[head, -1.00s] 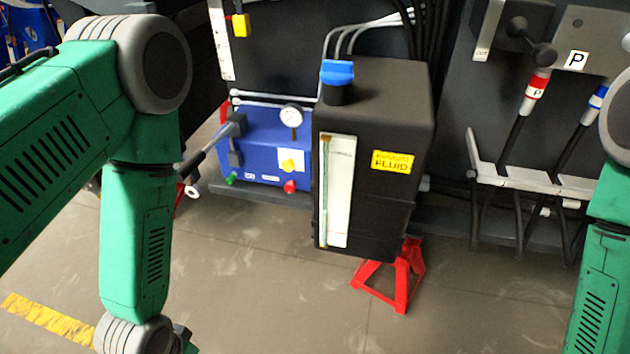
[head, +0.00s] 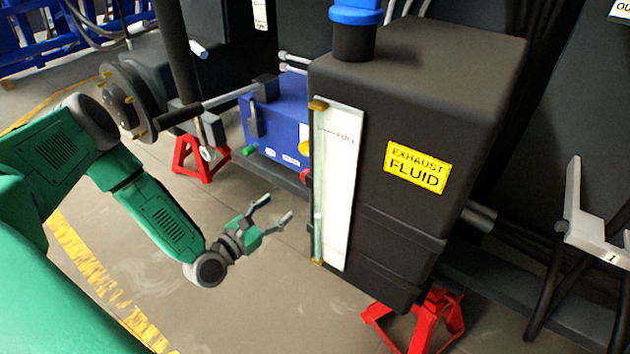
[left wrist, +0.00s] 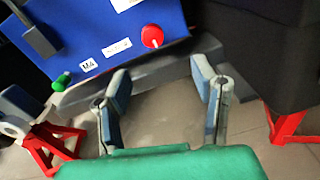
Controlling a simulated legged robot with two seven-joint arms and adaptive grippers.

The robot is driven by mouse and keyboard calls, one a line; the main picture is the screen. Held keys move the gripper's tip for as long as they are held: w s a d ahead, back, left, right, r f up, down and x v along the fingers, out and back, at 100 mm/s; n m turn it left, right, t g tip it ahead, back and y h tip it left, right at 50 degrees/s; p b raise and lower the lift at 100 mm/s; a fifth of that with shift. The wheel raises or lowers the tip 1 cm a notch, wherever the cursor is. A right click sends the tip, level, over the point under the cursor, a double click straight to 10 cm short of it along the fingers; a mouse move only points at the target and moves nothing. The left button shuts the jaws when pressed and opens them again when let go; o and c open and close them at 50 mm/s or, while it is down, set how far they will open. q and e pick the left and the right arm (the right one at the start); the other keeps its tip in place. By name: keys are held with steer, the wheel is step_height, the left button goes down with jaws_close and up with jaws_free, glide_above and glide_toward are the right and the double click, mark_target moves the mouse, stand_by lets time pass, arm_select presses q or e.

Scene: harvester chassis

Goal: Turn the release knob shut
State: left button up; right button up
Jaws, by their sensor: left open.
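The blue pump box (head: 283,119) stands behind the black tank. It carries a green knob (head: 250,152) low on its left and a red knob (head: 305,177), mostly hidden by the tank in the head view. The left wrist view shows the red knob (left wrist: 152,36) and the green knob (left wrist: 61,82) clearly. I cannot tell which is the release knob. My left gripper (head: 277,207) is open and empty, in front of and below the box, apart from both knobs. Its fingers (left wrist: 163,80) point towards the box's lower edge. My right gripper is not in view.
The black exhaust fluid tank (head: 405,120) stands just right of my left gripper. Red stands (head: 201,158) and (head: 415,320) are on the floor. A lever (head: 205,104) sticks out left from the box. Floor below the gripper is clear.

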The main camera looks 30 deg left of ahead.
mark_target(304, 179)
arm_select(q)
steer(key=w, duration=0.2)
steer(key=w+b, duration=0.1)
steer(key=w, duration=0.2)
steer(key=w+b, duration=0.1)
steer(key=w, duration=0.2)
steer(key=shift+w+a+f, duration=0.1)
steer(key=shift+a+f, duration=0.05)
steer(key=shift+a, duration=0.15)
steer(key=w+b, duration=0.1)
steer(key=w, duration=0.1)
steer(key=w+d, duration=0.1)
steer(key=w, duration=0.2)
steer(key=shift+w+d+r+b, duration=0.1)
steer(key=shift+w+r+b, duration=0.1)
steer(key=shift+b, duration=0.15)
steer(key=shift+w+a, duration=0.1)
steer(key=shift+a, duration=0.1)
steer(key=shift+d, duration=0.1)
steer(key=c, duration=1.2)
